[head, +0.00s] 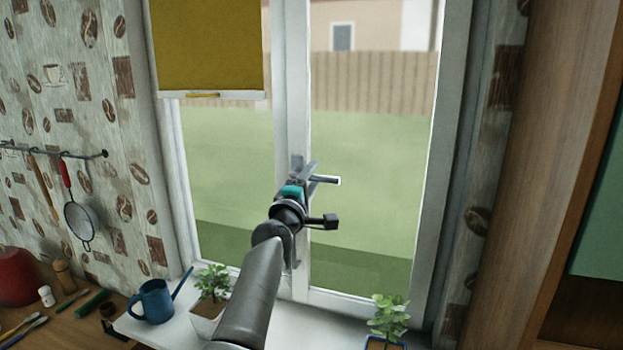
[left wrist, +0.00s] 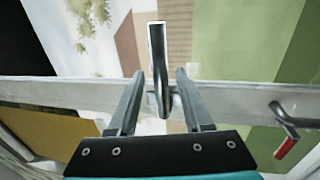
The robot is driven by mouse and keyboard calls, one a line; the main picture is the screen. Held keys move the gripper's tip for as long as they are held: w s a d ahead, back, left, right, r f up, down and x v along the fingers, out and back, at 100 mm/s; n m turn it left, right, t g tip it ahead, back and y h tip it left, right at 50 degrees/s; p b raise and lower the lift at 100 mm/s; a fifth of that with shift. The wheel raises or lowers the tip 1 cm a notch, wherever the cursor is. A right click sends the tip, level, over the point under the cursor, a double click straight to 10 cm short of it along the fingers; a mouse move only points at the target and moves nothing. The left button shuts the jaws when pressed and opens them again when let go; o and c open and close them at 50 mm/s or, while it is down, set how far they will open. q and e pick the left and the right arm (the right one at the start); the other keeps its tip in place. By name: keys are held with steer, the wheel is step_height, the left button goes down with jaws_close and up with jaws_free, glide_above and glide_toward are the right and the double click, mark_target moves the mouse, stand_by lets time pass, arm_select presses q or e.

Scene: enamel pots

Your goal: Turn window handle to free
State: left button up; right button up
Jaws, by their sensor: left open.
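The window handle (head: 328,180) is a pale metal lever on the middle frame of the window. In the head view it sticks out to the right, roughly level. In the left wrist view the handle (left wrist: 157,55) shows as a bar between my left fingers, with a gap on each side. My left gripper (head: 310,172) is at the handle, and it is open in the left wrist view (left wrist: 160,76). The gripper hides part of the handle's base in the head view. My right gripper is not in view.
A second handle with a red part (left wrist: 286,135) is on the frame in the left wrist view. A yellow blind (head: 207,45) covers the upper left pane. On the sill are a blue watering can (head: 154,302) and potted plants, one at right (head: 389,315).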

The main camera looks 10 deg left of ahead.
arm_select(q)
steer(key=shift+s+a+f+p, duration=0.1)
steer(key=shift+s+a+p, duration=0.05)
steer(key=shift+s+p, duration=0.4)
steer(key=p+v, duration=0.6)
steer(key=v, duration=0.8)
steer(key=shift+s+f, duration=0.1)
steer(key=shift+f, duration=0.05)
